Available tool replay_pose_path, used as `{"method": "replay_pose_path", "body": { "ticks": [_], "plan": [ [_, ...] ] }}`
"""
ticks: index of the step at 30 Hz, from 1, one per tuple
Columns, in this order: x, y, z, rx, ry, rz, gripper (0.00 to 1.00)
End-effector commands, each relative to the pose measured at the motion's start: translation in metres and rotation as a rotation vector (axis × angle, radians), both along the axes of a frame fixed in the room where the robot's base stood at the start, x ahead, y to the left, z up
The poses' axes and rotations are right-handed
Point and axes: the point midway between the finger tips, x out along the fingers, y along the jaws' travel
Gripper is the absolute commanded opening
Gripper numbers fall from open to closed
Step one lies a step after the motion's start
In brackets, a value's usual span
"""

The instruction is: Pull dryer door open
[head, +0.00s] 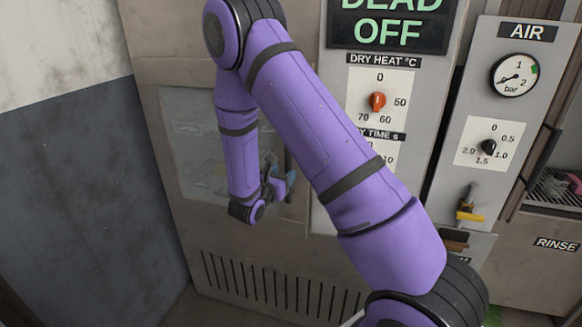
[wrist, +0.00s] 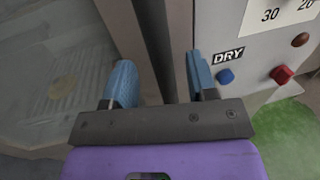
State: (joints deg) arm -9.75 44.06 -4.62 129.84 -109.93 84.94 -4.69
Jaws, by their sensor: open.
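The dryer door (head: 187,140) is a beige panel with a glass window, left of the control panel in the head view; it looks shut. My arm covers part of it. My gripper (head: 279,180) is at the right side of the door, small and partly hidden by my wrist. In the wrist view my gripper (wrist: 161,80) is open, its two blue fingers apart. Beyond the gap between them run the door's edge and a dark upright strip; I cannot tell whether this is a handle. The door's glass (wrist: 50,85) fills the left of that view.
The control panel (head: 377,85) with an orange dial stands right of the door. In the wrist view, a blue button (wrist: 226,76) and a red knob (wrist: 282,75) sit right of my fingers. An air panel (head: 489,130) with a yellow-handled valve (head: 468,211) is further right.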

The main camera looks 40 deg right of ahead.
Motion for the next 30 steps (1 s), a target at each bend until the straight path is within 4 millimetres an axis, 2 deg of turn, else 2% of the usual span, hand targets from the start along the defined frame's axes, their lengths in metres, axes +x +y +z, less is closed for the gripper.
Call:
{"method": "replay_pose_path", "body": {
  "ticks": [3, 9, 15, 23, 27, 30],
  "plan": [
    [0.009, -0.02, 0.0, 0.001, 0.0, -0.003, 0.53],
    [0.021, -0.042, 0.0, 0.001, 0.0, -0.002, 0.53],
    [0.025, -0.051, 0.0, 0.001, 0.0, -0.001, 0.53],
    [0.026, -0.051, 0.0, 0.001, 0.0, -0.001, 0.53],
    [0.026, -0.051, 0.0, 0.001, 0.0, -0.001, 0.2],
    [0.026, -0.051, 0.0, 0.001, 0.0, -0.001, 0.0]
  ]
}}
